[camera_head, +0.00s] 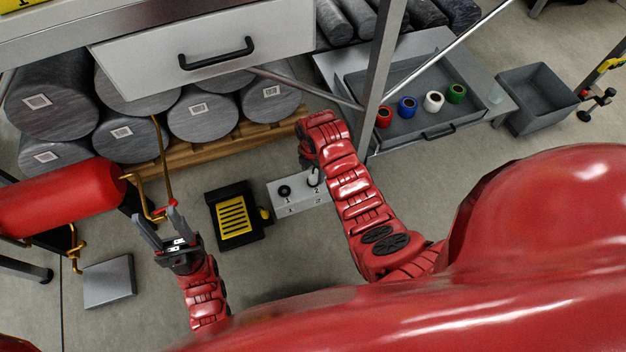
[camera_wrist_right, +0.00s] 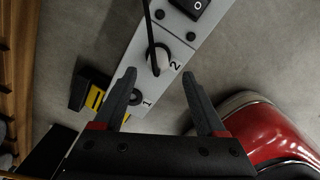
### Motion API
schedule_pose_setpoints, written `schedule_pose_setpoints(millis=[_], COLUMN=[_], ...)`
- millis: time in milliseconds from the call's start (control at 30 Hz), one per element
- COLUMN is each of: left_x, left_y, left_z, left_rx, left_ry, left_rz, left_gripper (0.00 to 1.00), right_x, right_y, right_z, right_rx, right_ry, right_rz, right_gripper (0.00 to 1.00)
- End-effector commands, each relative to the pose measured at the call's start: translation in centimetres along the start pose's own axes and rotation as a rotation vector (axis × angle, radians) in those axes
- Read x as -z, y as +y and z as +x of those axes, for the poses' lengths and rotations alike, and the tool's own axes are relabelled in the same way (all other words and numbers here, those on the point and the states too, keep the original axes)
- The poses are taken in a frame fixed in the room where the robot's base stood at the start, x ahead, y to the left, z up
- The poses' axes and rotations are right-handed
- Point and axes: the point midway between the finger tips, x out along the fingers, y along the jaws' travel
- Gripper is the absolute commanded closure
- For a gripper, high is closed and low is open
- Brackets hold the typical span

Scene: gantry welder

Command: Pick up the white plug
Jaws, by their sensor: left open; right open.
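The white plug (camera_head: 315,177) stands at position 2 of a light grey socket box (camera_head: 300,205) on the floor. In the right wrist view the plug (camera_wrist_right: 160,60) has a black cable rising from it. My right gripper (camera_wrist_right: 159,74) is open, its fingertips on either side of the plug in that picture; I cannot tell whether they touch it. In the head view the arm partly hides the right gripper (camera_head: 308,160). My left gripper (camera_head: 158,218) is open and empty, well to the left of the box.
A black round piece (camera_head: 284,190) sits at position 1. A black and yellow device (camera_head: 234,215) stands left of the box. A pallet (camera_head: 205,152) with grey cylinders lies behind. A tray (camera_head: 420,125) holds coloured rolls. A red cylinder (camera_head: 60,197) is at left.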

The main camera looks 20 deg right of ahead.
Motion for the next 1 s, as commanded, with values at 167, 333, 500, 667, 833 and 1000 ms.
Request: schedule_pose_setpoints(millis=[167, 333, 500, 667, 833, 1000], left_x=[0.0, 0.1, 0.2, 0.2, 0.2, 0.2], left_y=[0.1, 0.1, 0.1, 0.1, 0.1, 0.1], left_z=[-1.2, -2.2, -2.1, -2.1, -2.1, -2.1], left_rx=[-0.013, -0.030, -0.034, -0.034, -0.034, -0.034], left_ry=[0.010, 0.024, 0.027, 0.027, 0.028, 0.027], left_rz=[0.004, 0.010, 0.011, 0.011, 0.011, 0.011], left_gripper=[0.50, 0.50, 0.50, 0.50, 0.50, 0.50], right_x=[-0.3, -0.6, -0.6, -0.6, -0.6, -0.6], right_y=[0.1, 0.2, 0.3, 0.3, 0.3, 0.3], right_z=[2.2, 4.8, 5.1, 5.1, 5.0, 5.0], right_rx=[0.005, 0.007, 0.003, 0.003, 0.002, 0.002], right_ry=[0.003, 0.003, 0.001, 0.001, 0.001, 0.001], right_rz=[0.002, 0.002, 0.001, 0.001, 0.001, 0.001], right_gripper=[0.27, 0.27, 0.27, 0.37, 0.68, 0.99])
